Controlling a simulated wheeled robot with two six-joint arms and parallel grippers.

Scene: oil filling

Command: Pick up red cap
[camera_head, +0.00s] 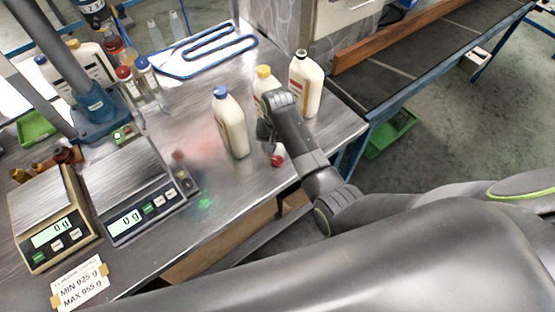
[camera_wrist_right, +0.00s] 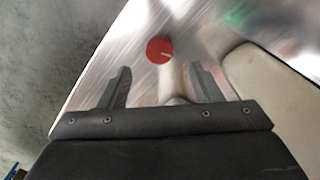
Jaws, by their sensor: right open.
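The small red cap (camera_head: 277,160) lies on the metal table, just right of the blue-capped bottle (camera_head: 231,128). In the wrist view the red cap (camera_wrist_right: 159,50) is a round disc, beyond and between the two fingertips. My right gripper (camera_head: 266,132) is above the table beside the bottles, close to the cap. In the wrist view its fingers (camera_wrist_right: 160,84) are apart with nothing held between them; a gap shows between them and the cap. My left gripper is not in view.
A yellow-capped bottle (camera_head: 264,76) and a white bottle with a dark top (camera_head: 305,84) stand behind my right gripper. Two scales (camera_head: 135,190) (camera_head: 48,218) stand at left. The table edge lies close to the cap's right. Bare metal lies in front of the bottles.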

